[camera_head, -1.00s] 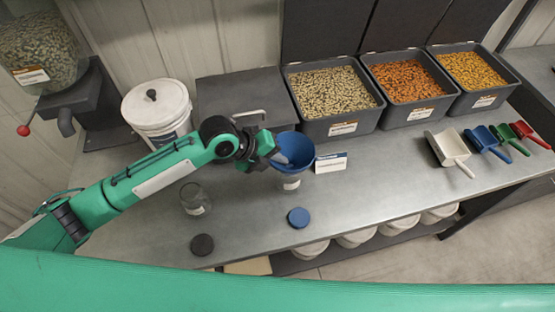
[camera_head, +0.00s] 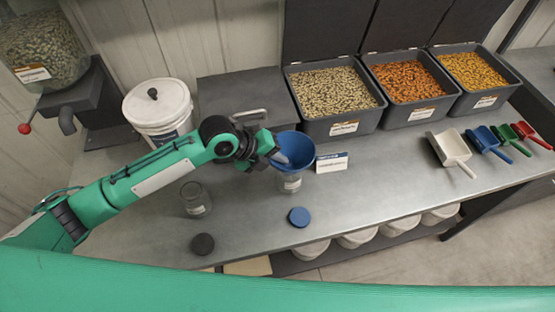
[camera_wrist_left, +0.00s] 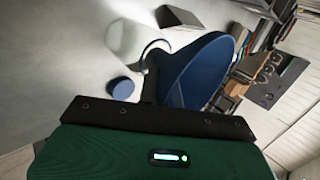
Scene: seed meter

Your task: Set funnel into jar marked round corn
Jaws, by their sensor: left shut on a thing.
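The blue funnel (camera_head: 294,150) is in the mouth of, or just over, a clear jar (camera_head: 289,184) with a white label. I cannot read the label, and the funnel's spout is hidden. My left gripper (camera_head: 270,158) is shut on the funnel at its left side. In the left wrist view the blue funnel (camera_wrist_left: 197,70) fills the middle, close in front of my gripper. A second clear jar (camera_head: 195,199) with a label stands to the left, open and empty. My right gripper is not in view.
A blue lid (camera_head: 299,217) and a dark lid (camera_head: 202,244) lie near the front edge. A sign card (camera_head: 332,162) stands right of the funnel. Bins of seed (camera_head: 332,125) line the back. Scoops, including a white one (camera_head: 450,149), lie at right. A white bucket (camera_head: 158,113) stands behind my arm.

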